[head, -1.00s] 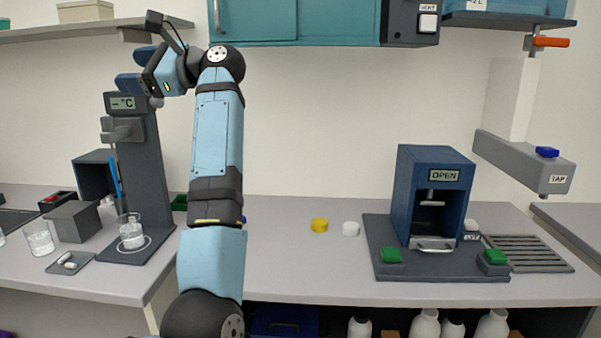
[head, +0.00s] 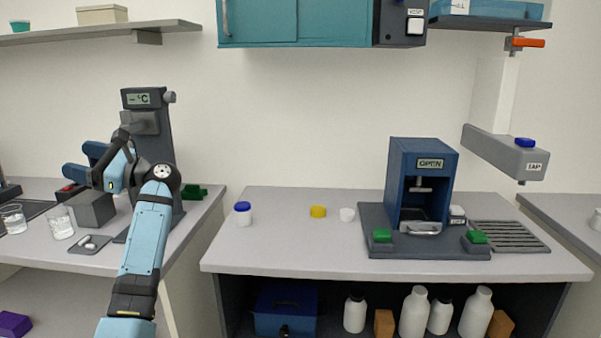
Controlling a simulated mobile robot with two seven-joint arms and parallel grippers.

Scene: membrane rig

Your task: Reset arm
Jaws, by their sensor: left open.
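My left arm comes up from the bottom left, and its light-blue links end in the left gripper (head: 78,159). The gripper points left in front of the stirrer stand with the °C display (head: 140,98). Its two blue fingers are apart with nothing visible between them. The hand hides the lower part of the stand and its beaker. My right arm and gripper are out of view.
A grey box (head: 92,209), a small tray (head: 90,244) and glass beakers (head: 61,226) stand below and left of the gripper. On the middle bench are a blue-capped jar (head: 243,214), yellow cap (head: 318,211), white cap (head: 347,214) and the blue press (head: 423,160) reading OPEN.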

